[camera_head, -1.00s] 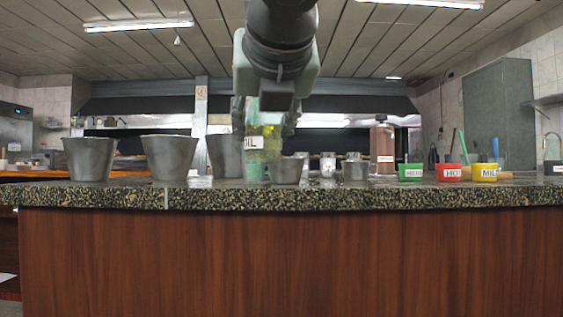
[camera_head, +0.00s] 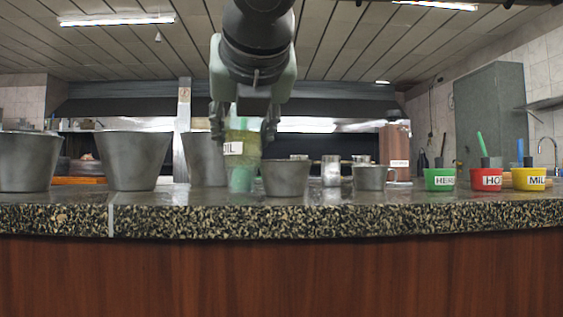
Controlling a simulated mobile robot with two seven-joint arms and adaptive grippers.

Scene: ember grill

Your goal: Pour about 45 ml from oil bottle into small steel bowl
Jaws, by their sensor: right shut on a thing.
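My right gripper (camera_head: 243,128) comes down from the top of the view and is shut on the oil bottle (camera_head: 240,170). The bottle is clear with yellow-green content and a white label partly reading "OIL". It is upright, and I cannot tell whether its base touches the counter. A small grey steel bowl (camera_head: 286,178) stands just right of the bottle, with its inside hidden at this low angle. A smaller steel cup-like vessel (camera_head: 370,178) stands farther right. I cannot tell for sure which is the task's bowl. My left gripper is out of view.
Large steel containers (camera_head: 132,162) stand on the left of the speckled counter (camera_head: 300,218), one close behind the bottle. Green (camera_head: 440,180), red (camera_head: 487,180) and yellow (camera_head: 529,180) labelled cups stand right. Glass jars (camera_head: 331,170) and a brown canister (camera_head: 395,152) are behind.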

